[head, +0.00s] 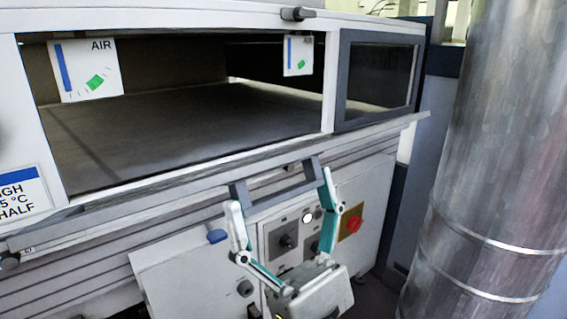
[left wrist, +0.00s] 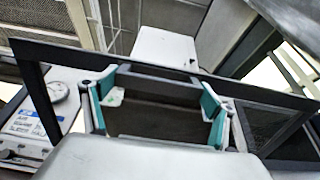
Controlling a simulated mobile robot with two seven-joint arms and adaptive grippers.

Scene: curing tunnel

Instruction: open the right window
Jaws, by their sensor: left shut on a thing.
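The right window (head: 382,72) is a dark pane in a grey frame at the right end of the tunnel front in the head view, and it looks closed. My left gripper (head: 281,190) is below and left of it. Its fingers are wide apart and grip the two ends of a grey U-shaped handle (head: 278,190). In the left wrist view my left gripper (left wrist: 157,105) holds this handle (left wrist: 160,88) between its teal-sided fingers. A long dark frame (left wrist: 110,54) runs across that view; I cannot tell which part it belongs to. My right gripper is not in view.
A wide opening (head: 190,120) left of the window shows a bare grey bed and hanging AIR cards (head: 87,70). A thick metal duct (head: 495,150) stands close on the right.

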